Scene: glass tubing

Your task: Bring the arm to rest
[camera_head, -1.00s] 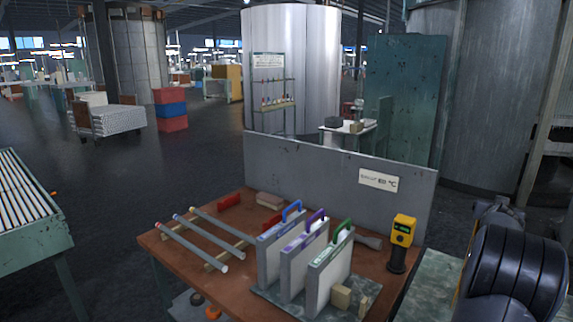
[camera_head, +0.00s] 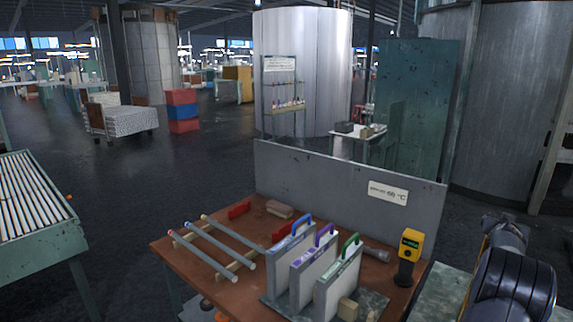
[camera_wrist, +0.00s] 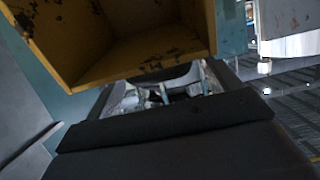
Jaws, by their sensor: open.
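My gripper (camera_wrist: 165,84) shows in the wrist view as a dark bar with two dark fingers spread apart. It is open, and I see nothing held in it. Beyond the fingers is a blurred area with whitish and teal pieces that I cannot make out. In the head view my arm (camera_head: 512,280) is folded at the lower right, clear of the workbench (camera_head: 190,271). The gripper itself is out of sight there.
A worn yellow bin (camera_wrist: 130,50) is close beyond my gripper. The bench holds glass tubes (camera_head: 232,242) on wooden rails, three upright panels with coloured handles (camera_head: 326,235), and a yellow handheld meter (camera_head: 410,244). A grey backboard (camera_head: 330,180) stands behind.

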